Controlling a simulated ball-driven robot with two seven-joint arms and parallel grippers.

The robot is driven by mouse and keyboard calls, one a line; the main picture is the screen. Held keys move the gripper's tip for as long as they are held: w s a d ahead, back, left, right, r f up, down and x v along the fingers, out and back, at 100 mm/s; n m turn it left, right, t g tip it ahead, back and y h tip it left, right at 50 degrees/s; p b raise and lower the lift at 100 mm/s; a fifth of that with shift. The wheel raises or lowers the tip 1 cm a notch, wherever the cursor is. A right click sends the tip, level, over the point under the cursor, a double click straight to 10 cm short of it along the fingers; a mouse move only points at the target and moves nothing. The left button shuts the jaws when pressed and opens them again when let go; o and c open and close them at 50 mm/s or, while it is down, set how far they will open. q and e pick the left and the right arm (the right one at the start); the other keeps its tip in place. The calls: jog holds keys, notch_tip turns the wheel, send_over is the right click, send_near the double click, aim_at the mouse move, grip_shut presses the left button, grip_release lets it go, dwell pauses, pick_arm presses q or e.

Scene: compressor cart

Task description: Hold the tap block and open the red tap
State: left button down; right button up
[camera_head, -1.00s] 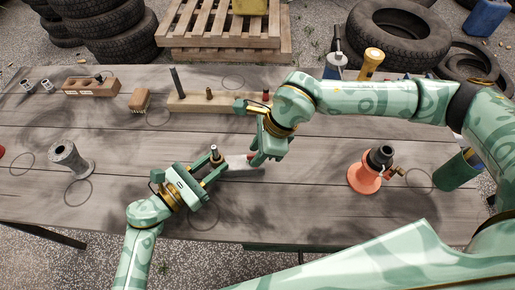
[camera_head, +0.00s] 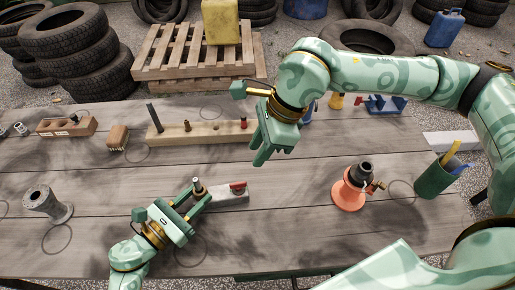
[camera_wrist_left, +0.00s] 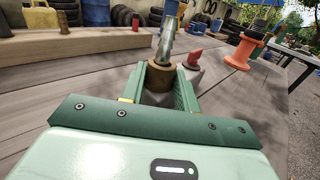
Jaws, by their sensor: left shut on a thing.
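The tap block (camera_head: 230,198) is a pale grey block on the bench, with the red tap (camera_head: 238,186) on its right part. The red tap also shows in the left wrist view (camera_wrist_left: 195,55), just beyond my fingers. My left gripper (camera_head: 200,195) is shut on the left end of the tap block, its fingers on either side of a brass collar (camera_wrist_left: 163,77) with a metal post. My right gripper (camera_head: 265,157) hangs above and behind the tap block, apart from the red tap, pointing down. Its finger gap is not clear.
A wooden board with pegs (camera_head: 168,137) lies behind. An orange stand with a dark top (camera_head: 349,193) and a green cup (camera_head: 434,180) stand to the right. A grey metal spool (camera_head: 48,205) is at the left. Bench around the tap block's front is clear.

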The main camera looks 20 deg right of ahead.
pick_arm(q)
jog(key=c, duration=1)
grip_release()
jog(key=shift+o, duration=0.2)
jog(key=shift+a, duration=0.1)
